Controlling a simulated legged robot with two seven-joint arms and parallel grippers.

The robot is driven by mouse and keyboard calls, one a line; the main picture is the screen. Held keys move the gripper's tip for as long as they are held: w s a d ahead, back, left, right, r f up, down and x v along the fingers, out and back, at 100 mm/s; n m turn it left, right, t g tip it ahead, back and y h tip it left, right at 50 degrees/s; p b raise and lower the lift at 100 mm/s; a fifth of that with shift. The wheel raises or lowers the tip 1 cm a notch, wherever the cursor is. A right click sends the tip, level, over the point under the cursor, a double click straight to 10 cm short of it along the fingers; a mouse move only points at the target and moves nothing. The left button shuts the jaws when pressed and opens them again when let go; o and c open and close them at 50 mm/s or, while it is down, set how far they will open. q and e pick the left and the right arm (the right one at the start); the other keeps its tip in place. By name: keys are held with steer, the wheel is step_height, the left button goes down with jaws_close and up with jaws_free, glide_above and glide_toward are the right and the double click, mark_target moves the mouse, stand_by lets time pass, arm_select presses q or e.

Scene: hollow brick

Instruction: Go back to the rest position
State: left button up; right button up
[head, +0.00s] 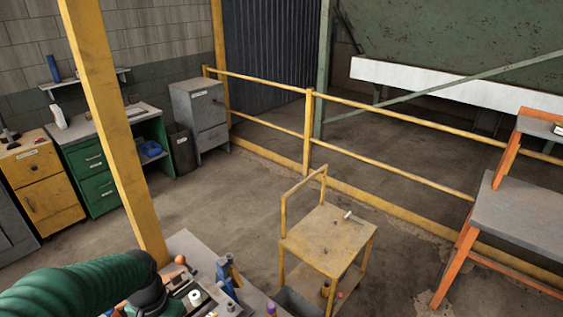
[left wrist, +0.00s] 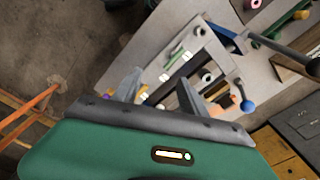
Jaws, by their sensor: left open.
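My left arm (head: 75,285), green with a dark joint, reaches in from the lower left of the head view, over a grey workbench (head: 186,243). Its fingers cannot be made out clearly there. In the left wrist view my left gripper (left wrist: 157,86) has its two grey fingers apart, with nothing held between them. Beyond the fingers lies the cluttered workbench top (left wrist: 205,35), with a blue clamp-like tool, a white roll and small parts. My right gripper is in neither view.
A yellow post (head: 105,120) rises beside my left arm. A yellow cart (head: 325,240) with a hammer on it stands right of the workbench. Yellow railing (head: 390,115) runs behind. An orange-legged table (head: 525,220) is at right. Open floor lies between the post and railing.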

arm_select(q)
steer(key=s+d+f+n+t+b, duration=0.1)
steer(key=s+d+f+b, duration=0.1)
steer(key=f, duration=0.5)
steer(key=s+d+f+n+t+b, duration=0.1)
steer(key=s+d+f+b, duration=0.2)
steer(key=f+b, duration=0.4)
steer(key=shift+s+d+f+b, duration=0.2)
steer(key=shift+d+b, duration=0.1)
steer(key=shift+d, duration=0.25)
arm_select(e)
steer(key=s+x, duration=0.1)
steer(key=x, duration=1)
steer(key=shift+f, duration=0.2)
arm_select(q)
steer(key=shift+s+r, duration=0.1)
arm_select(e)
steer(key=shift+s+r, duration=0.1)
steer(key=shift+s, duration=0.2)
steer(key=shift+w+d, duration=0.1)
